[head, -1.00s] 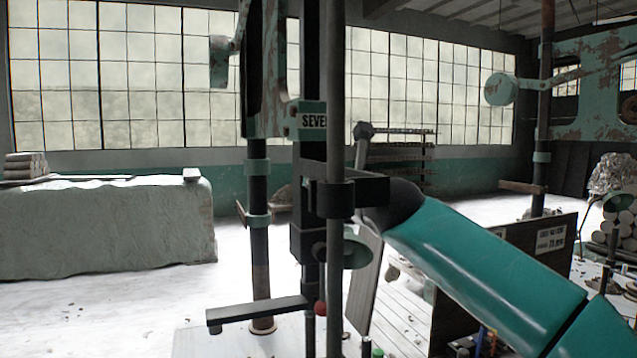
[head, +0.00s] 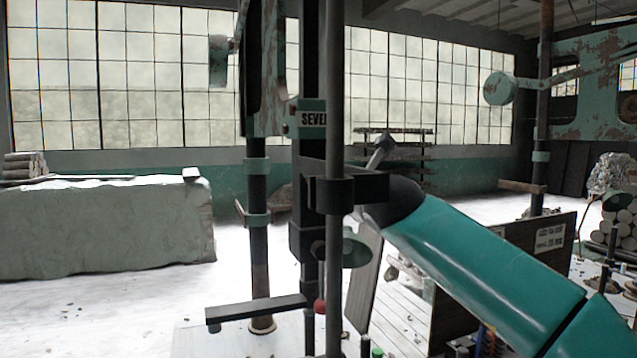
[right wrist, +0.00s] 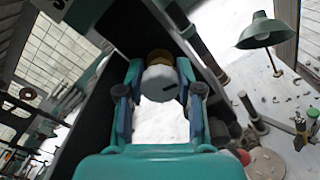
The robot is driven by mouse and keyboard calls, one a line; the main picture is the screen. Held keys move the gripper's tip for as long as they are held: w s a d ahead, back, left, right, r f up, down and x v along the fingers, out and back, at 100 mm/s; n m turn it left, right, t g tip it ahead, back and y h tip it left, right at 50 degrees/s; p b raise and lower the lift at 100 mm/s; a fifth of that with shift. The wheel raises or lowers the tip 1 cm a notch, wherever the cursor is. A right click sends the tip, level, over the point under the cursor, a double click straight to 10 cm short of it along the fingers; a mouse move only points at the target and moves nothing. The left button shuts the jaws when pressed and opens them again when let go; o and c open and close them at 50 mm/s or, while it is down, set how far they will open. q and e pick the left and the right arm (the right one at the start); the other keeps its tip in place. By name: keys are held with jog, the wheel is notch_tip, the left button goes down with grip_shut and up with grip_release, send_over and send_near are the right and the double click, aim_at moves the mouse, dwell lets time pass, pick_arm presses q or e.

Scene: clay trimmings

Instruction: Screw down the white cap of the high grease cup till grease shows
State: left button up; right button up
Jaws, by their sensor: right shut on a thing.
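In the right wrist view, my right gripper (right wrist: 161,82) is shut on a white cap (right wrist: 156,77), with a finger on each side of it. The cap's face shows a short dark mark. A brass-coloured part (right wrist: 159,57), apparently of the grease cup, shows just beyond the cap. I see no grease there. In the head view, my right arm comes in from the right and its dark wrist reaches behind the machine's upright post (head: 335,90). The fingers and the cap are hidden there. My left gripper is not in view.
The post and a dark bracket (head: 350,189) stand close around my right wrist. A horizontal bar (head: 255,313) and a red knob (head: 320,306) are below. In the right wrist view, a green lamp (right wrist: 262,32) stands at the right. A draped block (head: 100,230) is at the left.

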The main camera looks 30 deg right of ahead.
jog(key=shift+w+a+f, duration=0.1)
jog(key=shift+w+f, duration=0.05)
jog(key=shift+f, duration=0.2)
jog(key=o, duration=1)
jog(key=shift+o, duration=0.8)
jog(key=shift+r, duration=0.2)
jog(key=shift+s, duration=0.2)
jog(key=shift+s, duration=0.3)
jog(key=v, duration=1.1)
